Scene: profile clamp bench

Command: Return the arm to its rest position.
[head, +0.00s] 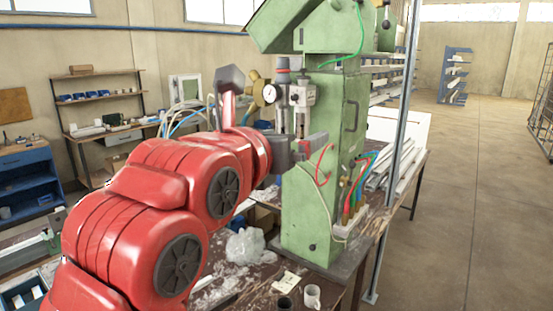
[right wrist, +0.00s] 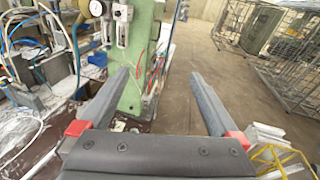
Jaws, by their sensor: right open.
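My right arm, red with dark round joint covers, reaches in from the lower left in the head view. Its gripper (head: 262,115) is by the left side of the green clamp machine (head: 298,205). In the right wrist view the two grey fingers of this gripper (right wrist: 163,82) are spread wide with nothing between them. The green machine (right wrist: 135,70) stands beyond them, left of centre. I cannot tell whether a finger touches it. My left gripper is not in view.
A pressure gauge (head: 270,94) and hoses are on the machine. The bench (head: 255,290) carries a crumpled clear bag (head: 246,246), a white mug (head: 312,296) and a dark cup (head: 285,304). Wire cages (right wrist: 275,40) stand at the right. Open floor (head: 470,200) lies right of the bench.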

